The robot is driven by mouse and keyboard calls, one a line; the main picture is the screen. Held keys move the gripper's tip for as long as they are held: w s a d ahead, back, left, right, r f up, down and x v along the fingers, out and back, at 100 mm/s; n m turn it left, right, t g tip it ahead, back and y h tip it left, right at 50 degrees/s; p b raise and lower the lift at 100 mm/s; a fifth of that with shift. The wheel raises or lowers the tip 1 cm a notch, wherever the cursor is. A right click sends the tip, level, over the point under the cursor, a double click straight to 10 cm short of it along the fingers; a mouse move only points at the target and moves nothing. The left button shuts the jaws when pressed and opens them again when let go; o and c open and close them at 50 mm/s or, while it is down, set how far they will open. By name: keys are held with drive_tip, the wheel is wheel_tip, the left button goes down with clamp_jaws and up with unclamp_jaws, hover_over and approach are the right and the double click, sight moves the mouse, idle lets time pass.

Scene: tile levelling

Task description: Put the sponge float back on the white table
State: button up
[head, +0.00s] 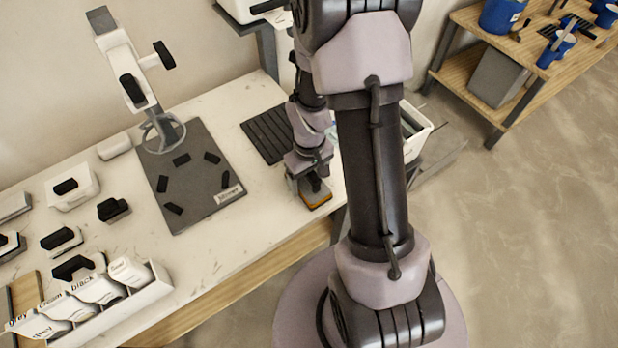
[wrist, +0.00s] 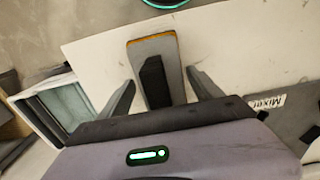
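The sponge float (head: 317,199) is at the front right edge of the white table (head: 215,262), below my gripper (head: 312,180). In the wrist view the float (wrist: 170,47) shows a grey plate with an orange edge and a black handle (wrist: 154,82). It appears to lie flat on the white table top (wrist: 228,40). My gripper (wrist: 161,78) is open, with one finger on each side of the handle and a visible gap to it on both sides. The arm hides part of the float in the head view.
A grey mixer mat (head: 190,175) with several black pieces and a mixer stand lies left of my gripper. A dark ribbed mat (head: 266,133) lies behind it. A white-rimmed bin (head: 418,140) stands right of the table. Labelled bags (head: 100,288) fill the front left.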

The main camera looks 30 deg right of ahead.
drive_tip(key=shift+o, duration=0.5)
drive_tip(key=shift+r, duration=0.15)
wheel_tip(320, 180, up, 12)
drive_tip(key=p, duration=0.5)
drive_tip(key=shift+r+p, duration=0.15)
drive_tip(key=shift+p, duration=0.2)
drive_tip(key=s+a+r+m+t, duration=0.1)
drive_tip(key=s+a+r+t, duration=0.1)
drive_tip(key=a+r, duration=0.3)
drive_tip(key=s+a+r+m+t+y, duration=0.1)
drive_tip(key=s+a+r, duration=0.3)
drive_tip(key=r, duration=0.6)
drive_tip(key=s+a+r+m+t+y, duration=0.1)
drive_tip(key=s+a+r+m+t, duration=0.1)
drive_tip(key=s+a+r, duration=0.3)
wheel_tip(320, 180, up, 2)
drive_tip(key=shift+a+r+m+t, duration=0.25)
drive_tip(key=shift+a+m+t, duration=0.1)
drive_tip(key=shift+m+t, duration=0.05)
wheel_tip(320, 180, down, 3)
drive_tip(key=b, duration=0.3)
drive_tip(key=shift+f, duration=0.15)
